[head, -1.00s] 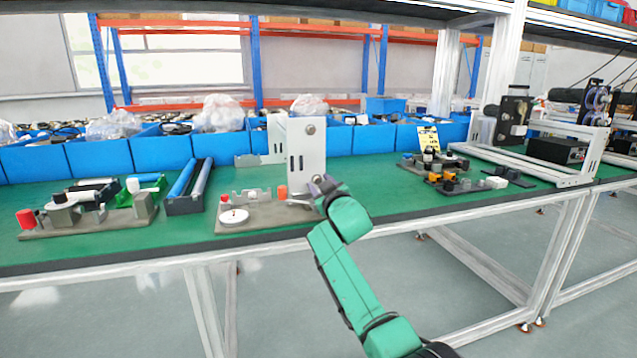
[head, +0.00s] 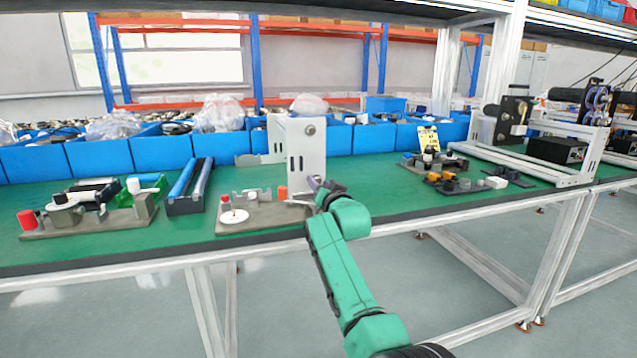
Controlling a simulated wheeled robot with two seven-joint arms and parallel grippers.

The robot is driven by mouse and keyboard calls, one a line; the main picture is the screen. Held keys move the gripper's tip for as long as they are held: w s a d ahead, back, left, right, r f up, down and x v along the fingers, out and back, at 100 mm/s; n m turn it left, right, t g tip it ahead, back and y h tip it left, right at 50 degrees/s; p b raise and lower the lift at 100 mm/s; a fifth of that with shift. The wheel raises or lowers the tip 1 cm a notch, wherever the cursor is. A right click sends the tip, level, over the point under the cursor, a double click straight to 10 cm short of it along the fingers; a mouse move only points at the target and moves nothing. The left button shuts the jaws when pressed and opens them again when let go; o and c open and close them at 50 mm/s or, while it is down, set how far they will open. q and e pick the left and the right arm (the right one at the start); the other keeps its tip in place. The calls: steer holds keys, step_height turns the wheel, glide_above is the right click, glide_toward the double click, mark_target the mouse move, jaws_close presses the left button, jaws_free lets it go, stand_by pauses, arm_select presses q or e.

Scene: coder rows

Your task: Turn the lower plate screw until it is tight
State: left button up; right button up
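A white upright plate (head: 305,146) stands on a grey base (head: 262,217) near the front of the green table. One round screw head (head: 310,130) shows near the top of the plate. The lower screw cannot be made out; my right gripper and wrist cover the plate's lower right part. My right gripper (head: 317,186) is at the plate's lower right edge, its arm coming up from the lower right. Its fingers are too small to tell whether they are open or shut, or whether they touch anything. My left gripper is not in view.
A blue-railed tray (head: 188,188) and another fixture (head: 90,212) stand further left. Blue bins (head: 160,153) line the back.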

steer(key=n+p, duration=0.1)
steer(key=n, duration=0.2)
steer(key=shift+d+r+p, duration=0.1)
steer(key=shift+r+p, duration=0.1)
steer(key=shift+p, duration=0.15)
steer(key=n, duration=0.3)
steer(key=shift+f+n, duration=0.15)
steer(key=shift+n, duration=0.25)
steer(key=n, duration=0.3)
steer(key=shift+f, duration=0.1)
